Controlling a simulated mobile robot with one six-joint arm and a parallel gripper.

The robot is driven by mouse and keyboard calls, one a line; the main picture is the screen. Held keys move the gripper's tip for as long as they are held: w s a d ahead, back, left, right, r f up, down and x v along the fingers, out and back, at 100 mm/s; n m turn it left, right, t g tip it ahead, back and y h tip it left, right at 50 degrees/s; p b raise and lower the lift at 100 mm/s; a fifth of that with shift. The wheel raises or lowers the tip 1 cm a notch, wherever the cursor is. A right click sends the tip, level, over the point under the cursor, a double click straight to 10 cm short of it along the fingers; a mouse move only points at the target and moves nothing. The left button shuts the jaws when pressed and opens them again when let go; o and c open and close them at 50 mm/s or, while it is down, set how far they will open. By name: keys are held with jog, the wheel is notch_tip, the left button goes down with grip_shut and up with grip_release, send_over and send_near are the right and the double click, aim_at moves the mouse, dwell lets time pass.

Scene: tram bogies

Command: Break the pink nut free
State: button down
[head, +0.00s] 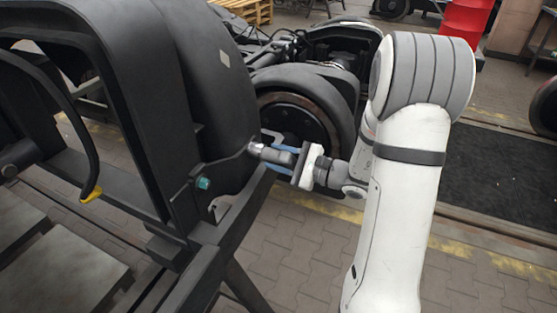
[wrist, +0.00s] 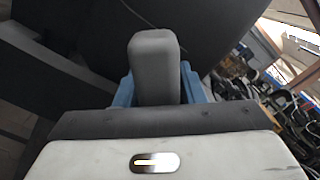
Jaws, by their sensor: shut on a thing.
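My gripper (head: 279,153) is shut on a grey, rounded bar end, seen between its blue fingers. In the wrist view the grey bar end (wrist: 155,65) stands upright between the fingers. A dark, bent rod (head: 232,161) runs from it, down and left, to the black bracket beside the large black wheel cover; it looks like the shaft of a tool. A teal bolt head (head: 204,183) sits on that bracket, just below the rod's far end. I see no pink nut in either view; whether the rod's end sits on a nut cannot be told.
The black bogie frame (head: 215,255) and the large wheel cover (head: 205,75) stand close on the left. A curved black lever with a yellow tip (head: 92,194) hangs further left. Another wheel (head: 290,120) is behind my gripper. Paved floor (head: 310,250) is open below.

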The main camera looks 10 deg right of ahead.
aim_at(294, 163)
jog(key=shift+a+f+n+b, duration=0.1)
jog(key=shift+n+b, duration=3)
jog(key=shift+b, duration=2.45)
jog(key=shift+n+b, duration=2.4)
jog(key=shift+b, duration=2.45)
jog(key=shift+s, duration=0.1)
jog(key=shift+b+v, duration=0.7)
jog(key=shift+v, duration=2.35)
jog(key=shift+a+r+p, duration=0.1)
jog(key=shift+r+p, duration=0.1)
jog(key=shift+p, duration=0.2)
